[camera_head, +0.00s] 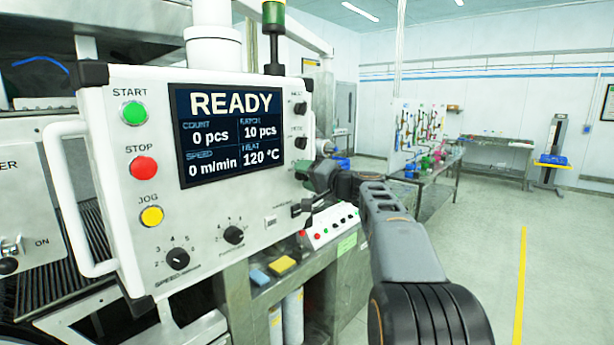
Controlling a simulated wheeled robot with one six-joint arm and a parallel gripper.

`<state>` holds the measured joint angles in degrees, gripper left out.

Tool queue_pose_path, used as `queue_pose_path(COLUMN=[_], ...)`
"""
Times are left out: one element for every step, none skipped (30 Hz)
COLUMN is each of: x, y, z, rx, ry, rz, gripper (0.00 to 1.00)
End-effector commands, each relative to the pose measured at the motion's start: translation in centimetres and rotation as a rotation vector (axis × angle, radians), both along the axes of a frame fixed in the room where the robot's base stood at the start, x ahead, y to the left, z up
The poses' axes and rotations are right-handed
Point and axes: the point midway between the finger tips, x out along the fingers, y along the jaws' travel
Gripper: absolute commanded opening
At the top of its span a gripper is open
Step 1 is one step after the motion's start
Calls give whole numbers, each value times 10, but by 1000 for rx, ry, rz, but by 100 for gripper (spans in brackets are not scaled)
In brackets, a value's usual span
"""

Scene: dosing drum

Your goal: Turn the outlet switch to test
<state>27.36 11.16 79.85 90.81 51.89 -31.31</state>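A white control panel (150,215) fills the left of the view. Small black knobs line its right edge, an upper one (300,107) and one below it (300,143). Their labels are seen at a steep angle and are too small to read, so I cannot tell which control is the outlet switch. My gripper (305,188) is at the panel's right edge, below these knobs, reaching in from the right. It covers part of that edge. Its fingers blend with dark parts there, so I cannot tell whether they are open or touch anything.
The panel's screen (230,135) reads READY. START, STOP and JOG buttons and two lower dials (233,234) are on the panel, with a white handle (75,200) at left. A bench with a small button box (330,228) stands below. Open floor lies to the right.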

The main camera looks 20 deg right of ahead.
Motion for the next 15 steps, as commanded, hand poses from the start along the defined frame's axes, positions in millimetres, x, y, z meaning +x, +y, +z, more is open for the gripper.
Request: queue_pose_path(x=[0,0,0,0,0,0,0,0,0,0,0,0,0,0,0], y=[0,0,0,0,0,0,0,0,0,0,0,0,0,0,0], z=[0,0,0,0,0,0,0,0,0,0,0,0,0,0,0], rx=[0,0,0,0,0,0,0,0,0,0,0,0,0,1,2], ry=[0,0,0,0,0,0,0,0,0,0,0,0,0,0,1], rz=[0,0,0,0,0,0,0,0,0,0,0,0,0,0,1], gripper=[48,45,41,38,35,32,29,26,22,19,16,12,12,12,12])
